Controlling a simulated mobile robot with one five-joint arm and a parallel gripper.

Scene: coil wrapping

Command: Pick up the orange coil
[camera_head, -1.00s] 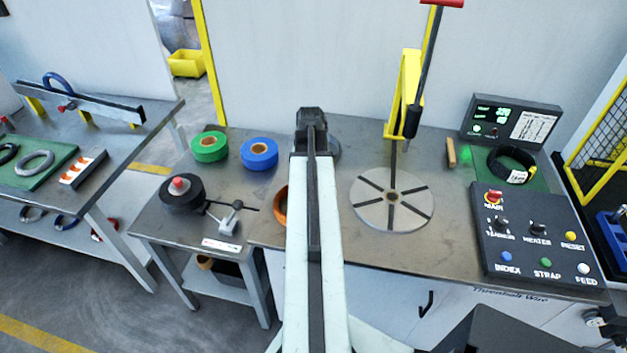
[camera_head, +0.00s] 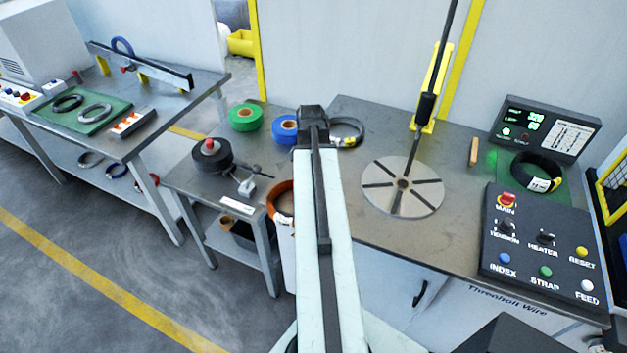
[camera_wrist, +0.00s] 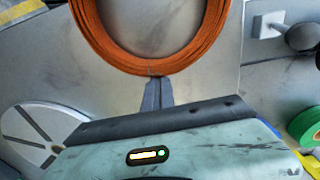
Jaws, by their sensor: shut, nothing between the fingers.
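The orange coil (camera_head: 283,203) lies at the left side of the main bench in the head view, partly hidden behind my arm. In the wrist view the orange coil (camera_wrist: 150,64) is a large ring at the top, its upper part cut off by the frame. My gripper (camera_wrist: 157,80) is shut and empty, its fingertips at the coil's lower rim. I cannot tell whether they touch it. In the head view my arm hides the gripper.
A green tape roll (camera_head: 246,117), a blue roll (camera_head: 285,129) and a black spool (camera_head: 212,154) stand left of my arm. A grey coil (camera_head: 347,132) lies behind it. A slotted round plate (camera_head: 403,187) and a control panel (camera_head: 543,250) are to the right.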

